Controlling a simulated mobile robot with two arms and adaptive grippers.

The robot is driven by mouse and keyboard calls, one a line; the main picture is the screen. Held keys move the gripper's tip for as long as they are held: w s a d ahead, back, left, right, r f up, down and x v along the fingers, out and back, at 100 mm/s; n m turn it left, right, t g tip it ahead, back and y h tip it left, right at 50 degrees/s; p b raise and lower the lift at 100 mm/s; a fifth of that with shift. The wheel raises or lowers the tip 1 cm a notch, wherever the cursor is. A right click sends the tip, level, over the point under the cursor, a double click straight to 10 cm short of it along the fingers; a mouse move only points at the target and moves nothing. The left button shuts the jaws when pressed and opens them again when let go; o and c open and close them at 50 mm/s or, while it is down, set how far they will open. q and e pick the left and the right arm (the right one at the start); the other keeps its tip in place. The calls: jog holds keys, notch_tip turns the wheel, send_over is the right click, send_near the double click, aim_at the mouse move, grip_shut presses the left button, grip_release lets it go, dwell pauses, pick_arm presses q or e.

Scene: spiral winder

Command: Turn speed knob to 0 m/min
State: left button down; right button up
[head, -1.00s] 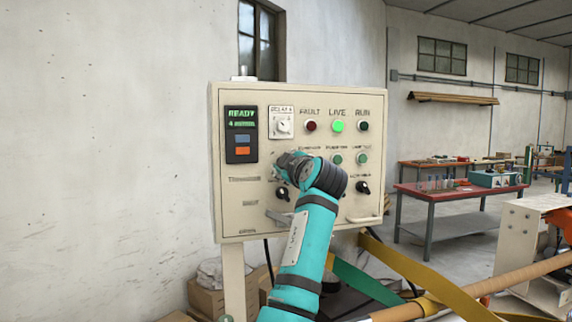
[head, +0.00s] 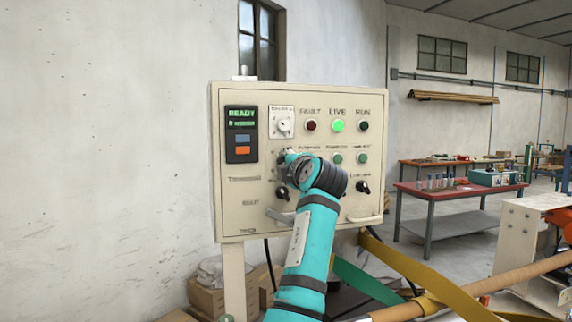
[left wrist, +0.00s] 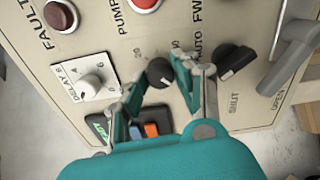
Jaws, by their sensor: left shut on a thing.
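The black speed knob (left wrist: 160,73) sits between my fingertips in the left wrist view, with small scale marks printed around it. My left gripper (left wrist: 163,78) is shut on it, one finger on either side. In the head view my left gripper (head: 287,160) is against the panel face and hides the knob. The control panel (head: 228,205) is a cream box. Its display (head: 241,117) shows READY in green, with a smaller line below that seems to read 0 m/min. My right gripper is not in view.
A black selector knob (left wrist: 235,62) is close beside my finger, with a grey handle (left wrist: 295,50) beyond it. A white dial (left wrist: 91,84) and a red button (left wrist: 145,4) are also near. The green LIVE lamp (head: 337,126) is lit.

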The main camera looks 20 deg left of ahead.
pick_arm(q)
jog(key=shift+f, duration=0.1)
dwell(0.4)
jog(key=c, duration=1)
grip_release()
jog(key=shift+w, duration=0.1)
